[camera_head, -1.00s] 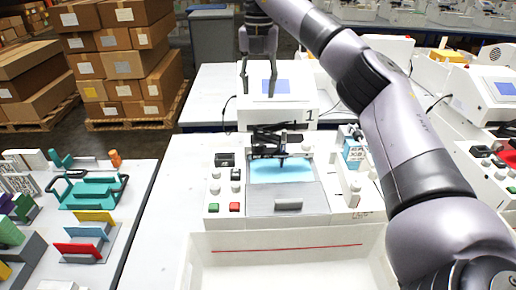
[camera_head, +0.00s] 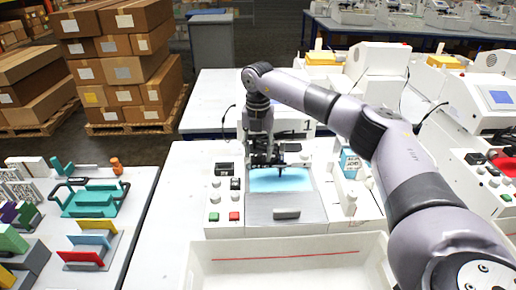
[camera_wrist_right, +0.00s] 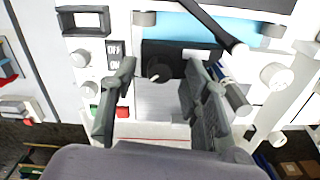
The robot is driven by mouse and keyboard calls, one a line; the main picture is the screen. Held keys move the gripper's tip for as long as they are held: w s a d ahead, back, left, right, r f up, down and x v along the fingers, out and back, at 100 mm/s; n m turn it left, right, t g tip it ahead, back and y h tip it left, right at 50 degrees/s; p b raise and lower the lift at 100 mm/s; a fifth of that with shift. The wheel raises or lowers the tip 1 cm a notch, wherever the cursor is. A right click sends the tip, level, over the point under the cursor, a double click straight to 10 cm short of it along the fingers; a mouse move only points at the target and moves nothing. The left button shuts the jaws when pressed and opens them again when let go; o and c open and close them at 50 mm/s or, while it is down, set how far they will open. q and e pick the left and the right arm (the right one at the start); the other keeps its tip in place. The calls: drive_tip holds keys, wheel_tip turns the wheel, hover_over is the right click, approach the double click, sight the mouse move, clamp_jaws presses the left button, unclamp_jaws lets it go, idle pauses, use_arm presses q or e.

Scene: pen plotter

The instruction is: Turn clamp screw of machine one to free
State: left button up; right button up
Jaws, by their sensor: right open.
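Machine one (camera_head: 215,200) is a white pen plotter with a "1" on its upright back panel, and a light blue sheet (camera_head: 282,181) lies on its grey bed. Its black pen carriage (camera_head: 283,160) sits over the back of the sheet. In the right wrist view a round black knob (camera_wrist_right: 158,69), which looks like the clamp screw, is on the dark carriage block. My right gripper (camera_head: 262,158) points down at the carriage. Its open fingers (camera_wrist_right: 158,92) stand apart on either side of the knob in the picture; I see no contact. My left gripper is out of view.
Knobs and green and red buttons (camera_head: 234,216) are left of the bed. A white tray (camera_head: 290,277) with a red line is in front. A blue-and-white box (camera_head: 350,163) stands to the right. Other plotters are farther right; a bench (camera_head: 137,215) with coloured parts is left.

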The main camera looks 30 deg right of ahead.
drive_tip(key=shift+f, duration=0.4)
drive_tip(key=shift+c, duration=0.4)
clamp_jaws()
